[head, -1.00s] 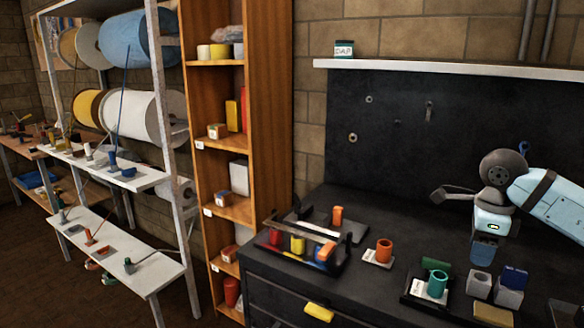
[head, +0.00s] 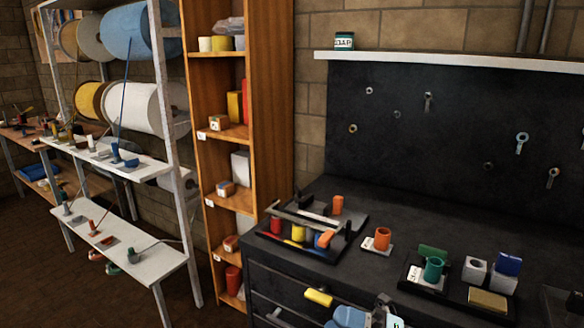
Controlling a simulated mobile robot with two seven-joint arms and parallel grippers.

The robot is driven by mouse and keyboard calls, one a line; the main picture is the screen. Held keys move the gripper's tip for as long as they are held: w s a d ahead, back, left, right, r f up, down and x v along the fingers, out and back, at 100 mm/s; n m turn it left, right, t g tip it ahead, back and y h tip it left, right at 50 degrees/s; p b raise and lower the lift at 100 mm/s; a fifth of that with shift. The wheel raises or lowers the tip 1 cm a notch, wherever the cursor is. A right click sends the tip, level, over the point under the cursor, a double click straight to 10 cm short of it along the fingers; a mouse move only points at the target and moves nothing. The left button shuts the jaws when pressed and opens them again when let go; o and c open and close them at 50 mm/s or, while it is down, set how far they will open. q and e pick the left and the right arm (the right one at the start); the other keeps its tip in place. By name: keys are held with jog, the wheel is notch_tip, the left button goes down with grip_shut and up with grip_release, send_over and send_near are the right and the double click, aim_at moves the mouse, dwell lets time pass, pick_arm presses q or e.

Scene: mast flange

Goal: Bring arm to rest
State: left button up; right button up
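Parts of my arm, light blue, grey and white, show at the bottom edge of the head view, low in front of the dark workbench (head: 440,222). I cannot make out any gripper fingers on it. My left gripper is out of the picture. The bench top behind the arm is free of my arm. On it stand an orange cup (head: 382,238) on a white card, a teal cup (head: 433,268) on a dark tray, a grey block (head: 474,270) and a blue block (head: 508,263).
A dark tray with a handle (head: 300,216) holds colored pieces at the bench's left. A gold-topped block (head: 487,301) sits near the front right. A wooden shelf (head: 263,110) and a white rack (head: 165,90) stand left.

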jog(key=s+d+f+m+t+h, duration=0.1)
jog(key=d+f+m+t+h, duration=0.35)
jog(key=m, duration=0.75)
jog(key=s+d+f+m+t+h, duration=0.2)
jog(key=f+m+t+h, duration=0.55)
jog(key=m, duration=0.35)
jog(key=s+d+f+m+g+h, duration=0.2)
jog(key=s+f+m+g+h, duration=0.15)
jog(key=s+f, duration=0.3)
jog(key=s+d+f+m+g+h, duration=0.2)
jog(key=s+f+m+g, duration=0.1)
jog(key=s+f+m, duration=0.4)
pick_arm(q)
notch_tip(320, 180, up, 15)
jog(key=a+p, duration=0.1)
jog(key=p, duration=1.7)
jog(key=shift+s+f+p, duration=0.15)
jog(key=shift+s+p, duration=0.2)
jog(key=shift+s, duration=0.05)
pick_arm(e)
notch_tip(320, 180, up, 13)
jog(key=n, duration=0.2)
jog(key=shift+s+d, duration=0.15)
jog(key=shift+d, duration=0.25)
jog(key=shift+r, duration=0.1)
jog(key=shift+d, duration=0.1)
